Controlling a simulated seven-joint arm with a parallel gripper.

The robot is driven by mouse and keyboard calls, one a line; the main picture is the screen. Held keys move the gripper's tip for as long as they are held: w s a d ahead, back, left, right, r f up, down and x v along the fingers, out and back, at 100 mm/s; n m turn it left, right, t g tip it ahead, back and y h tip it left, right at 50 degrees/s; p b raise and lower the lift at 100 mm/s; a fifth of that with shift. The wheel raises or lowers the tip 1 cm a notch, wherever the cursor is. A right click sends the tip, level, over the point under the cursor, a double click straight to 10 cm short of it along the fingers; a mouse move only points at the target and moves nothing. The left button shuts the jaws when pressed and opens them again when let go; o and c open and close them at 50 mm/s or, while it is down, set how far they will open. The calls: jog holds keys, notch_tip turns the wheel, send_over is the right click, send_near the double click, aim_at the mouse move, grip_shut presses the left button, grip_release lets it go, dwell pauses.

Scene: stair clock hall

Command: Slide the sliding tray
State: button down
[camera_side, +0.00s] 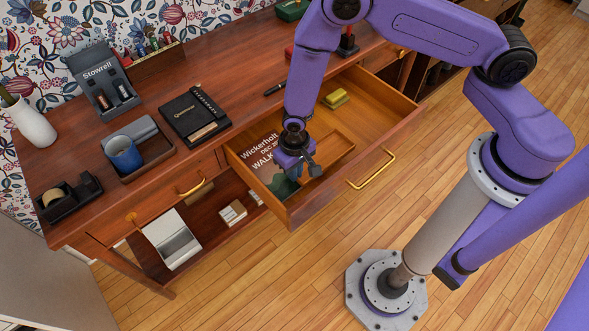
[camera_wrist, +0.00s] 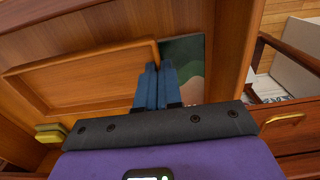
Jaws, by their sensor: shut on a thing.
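The sliding tray (camera_side: 340,158) is a shallow wooden tray with a raised rim, inside the pulled-out drawer (camera_side: 296,212). It also shows in the wrist view (camera_wrist: 80,82), left of the fingers. My gripper (camera_side: 297,172) reaches down into the drawer at the tray's left end. In the wrist view its blue fingers (camera_wrist: 158,72) are close together at the tray's end wall, shut on it. The fingers hide part of that wall.
A printed booklet (camera_side: 262,162) lies in the drawer left of the tray, partly hidden by my gripper. A yellow-green block (camera_side: 336,98) is behind it. The drawer's brass handle (camera_side: 371,170) sticks out in front. A notebook (camera_side: 193,117) and other items stand on the desktop.

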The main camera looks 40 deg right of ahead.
jog(key=shift+d, duration=0.1)
dwell(0.6)
jog(key=d, duration=2.4)
jog(key=shift+d, duration=0.3)
jog(key=c, duration=1.3)
grip_release()
jog(key=shift+w+r, duration=0.1)
jog(key=shift+r, duration=0.5)
notch_tip(320, 180, up, 16)
jog(key=shift+r, duration=0.15)
